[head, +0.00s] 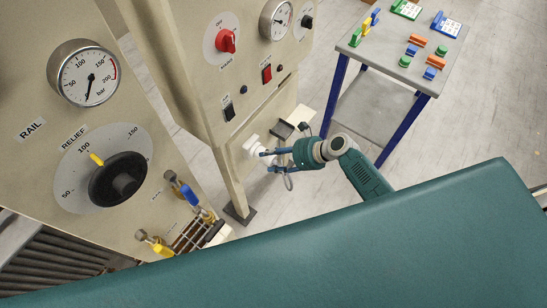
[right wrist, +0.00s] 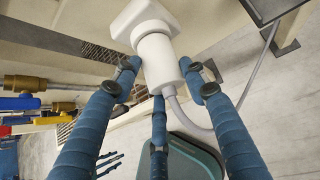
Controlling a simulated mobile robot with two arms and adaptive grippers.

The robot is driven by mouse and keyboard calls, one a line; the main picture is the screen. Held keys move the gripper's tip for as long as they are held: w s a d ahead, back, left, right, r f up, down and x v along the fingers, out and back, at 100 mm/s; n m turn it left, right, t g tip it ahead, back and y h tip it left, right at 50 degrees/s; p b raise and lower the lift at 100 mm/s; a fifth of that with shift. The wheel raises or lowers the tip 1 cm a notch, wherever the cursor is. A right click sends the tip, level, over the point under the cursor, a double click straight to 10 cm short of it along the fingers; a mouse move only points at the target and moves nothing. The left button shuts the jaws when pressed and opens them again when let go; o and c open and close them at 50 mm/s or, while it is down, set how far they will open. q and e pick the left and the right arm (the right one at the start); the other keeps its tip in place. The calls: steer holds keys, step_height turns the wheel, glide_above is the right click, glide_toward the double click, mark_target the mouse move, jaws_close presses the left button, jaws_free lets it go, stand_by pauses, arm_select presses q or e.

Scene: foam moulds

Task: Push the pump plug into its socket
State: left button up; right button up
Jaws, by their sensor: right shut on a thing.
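The pump plug (right wrist: 161,68) is a white cylinder with a grey cable at its near end. My right gripper (head: 266,160) is shut on it, with blue fingers on both sides in the right wrist view and a third finger below. The socket (right wrist: 139,18) is a white square plate with a round collar on the beige panel; it also shows in the head view (head: 249,142). The plug is lined up with the collar and appears to meet it; how deep it sits I cannot tell. My left gripper is not in view.
The grey cable (right wrist: 204,127) loops to the right and up toward a dark-framed fitting. Valves with blue (head: 188,194) and yellow (head: 161,250) handles stick out at the lower left. A grey cart (head: 378,103) with coloured blocks stands behind my right arm.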

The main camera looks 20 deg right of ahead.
steer(key=shift+w+a+r, duration=0.1)
steer(key=shift+w+a, duration=0.05)
steer(key=shift+w, duration=0.1)
stand_by(0.3)
steer(key=shift+c, duration=0.7)
steer(key=o, duration=1.5)
steer(key=shift+c, duration=0.2)
steer(key=v, duration=1.1)
steer(key=shift+s+r, duration=0.15)
steer(key=shift+r, duration=0.2)
steer(key=shift+d+f, duration=0.1)
steer(key=shift+d, duration=0.15)
